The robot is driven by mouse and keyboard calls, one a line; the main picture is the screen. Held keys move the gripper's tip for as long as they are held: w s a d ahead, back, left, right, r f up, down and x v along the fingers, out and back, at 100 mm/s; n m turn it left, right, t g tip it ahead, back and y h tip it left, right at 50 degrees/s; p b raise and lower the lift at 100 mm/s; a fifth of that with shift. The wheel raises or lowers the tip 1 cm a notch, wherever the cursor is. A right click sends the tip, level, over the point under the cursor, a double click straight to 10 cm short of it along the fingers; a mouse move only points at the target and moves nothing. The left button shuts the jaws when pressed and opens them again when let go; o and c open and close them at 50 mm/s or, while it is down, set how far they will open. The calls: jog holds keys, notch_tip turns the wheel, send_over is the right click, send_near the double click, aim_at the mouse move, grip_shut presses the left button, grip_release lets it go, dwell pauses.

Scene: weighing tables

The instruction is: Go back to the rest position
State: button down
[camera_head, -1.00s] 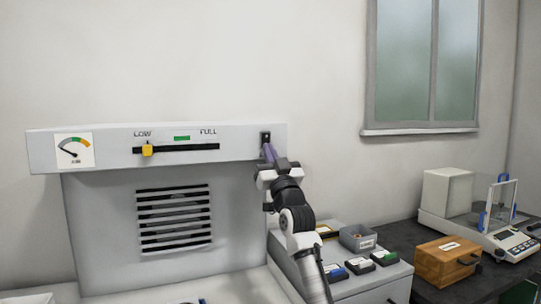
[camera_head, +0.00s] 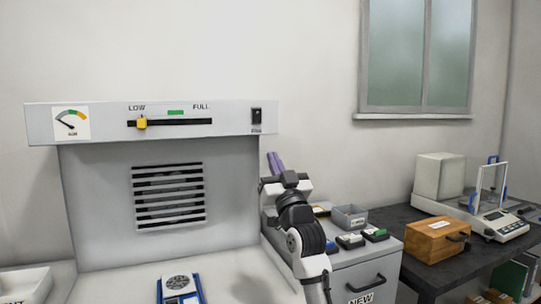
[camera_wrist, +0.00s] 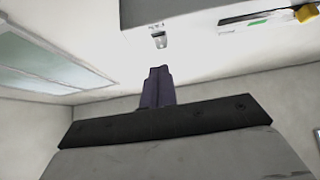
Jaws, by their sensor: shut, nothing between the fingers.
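My gripper (camera_head: 274,163) is right of the middle in the head view, with its purple fingers together and empty. It points up and away, just below and right of the black rocker switch (camera_head: 256,117) on the hood's front panel (camera_head: 90,123). The fingers stand apart from the panel. In the wrist view the shut fingers (camera_wrist: 157,87) point up toward the panel's underside and the small switch (camera_wrist: 159,40), with a gap between. The yellow slider knob (camera_head: 142,123) sits near LOW.
Right of my arm, a grey cabinet (camera_head: 375,262) carries a grey bin (camera_head: 350,217) and small dark boxes. Farther right, a dark table (camera_head: 397,213) holds a wooden box (camera_head: 437,238) and a balance (camera_head: 500,226). A blue-and-white device (camera_head: 180,288) stands at the bottom. A window (camera_head: 418,55) is above.

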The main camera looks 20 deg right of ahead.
jog(key=shift+s+f, duration=0.15)
jog(key=shift+f, duration=0.25)
